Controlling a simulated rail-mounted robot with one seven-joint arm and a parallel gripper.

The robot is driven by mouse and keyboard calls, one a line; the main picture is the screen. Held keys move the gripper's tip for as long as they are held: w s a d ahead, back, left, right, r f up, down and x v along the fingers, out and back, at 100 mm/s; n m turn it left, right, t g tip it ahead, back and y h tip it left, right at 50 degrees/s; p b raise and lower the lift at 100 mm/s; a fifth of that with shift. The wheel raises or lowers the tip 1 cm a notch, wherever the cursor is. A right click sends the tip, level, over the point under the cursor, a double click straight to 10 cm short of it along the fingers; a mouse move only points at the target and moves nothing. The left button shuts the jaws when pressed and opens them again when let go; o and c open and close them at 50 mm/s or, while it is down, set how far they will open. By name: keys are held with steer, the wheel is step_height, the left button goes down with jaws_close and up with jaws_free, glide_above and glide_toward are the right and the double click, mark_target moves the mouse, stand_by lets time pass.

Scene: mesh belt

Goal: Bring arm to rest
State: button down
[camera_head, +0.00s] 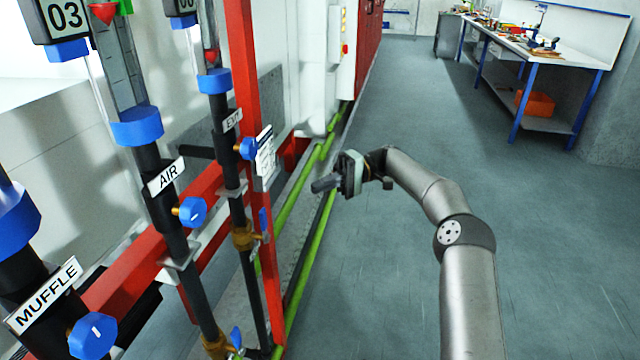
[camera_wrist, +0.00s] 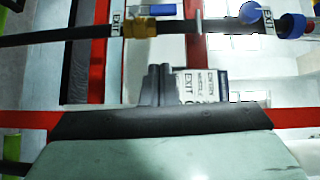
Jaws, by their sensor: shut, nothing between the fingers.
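My arm reaches up from the lower right of the head view and bends left. My gripper (camera_head: 325,184) is at its end, pointing left toward the red frame with the flow meters, apart from it. The fingers look shut and empty. In the wrist view my gripper (camera_wrist: 157,84) shows at the middle, its two dark fingers side by side. White EXIT tags (camera_wrist: 187,87) show beyond the fingers.
A red frame (camera_head: 252,150) carries flow meters with blue valve knobs (camera_head: 193,211) labelled MUFFLE, AIR and EXIT. Green pipes (camera_head: 312,250) run along the floor. A workbench (camera_head: 545,55) with an orange bin (camera_head: 535,103) stands at the back right. The grey floor (camera_head: 570,250) is clear.

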steer(key=s+a+m+t+h+p, duration=0.2)
steer(key=s+a+m+t+h, duration=0.15)
steer(key=s+h, duration=0.6)
steer(key=s+d+f+m+t+h+p, duration=0.1)
steer(key=s+d+t+h, duration=0.1)
steer(key=s+d, duration=0.8)
steer(key=s+d+f+m+t+h+p, duration=0.1)
steer(key=s+d+t, duration=0.4)
steer(key=s+d, duration=0.6)
steer(key=s+f+m+h, duration=0.1)
steer(key=s, duration=0.6)
steer(key=shift+h+p, duration=0.3)
steer(key=shift+h, duration=0.05)
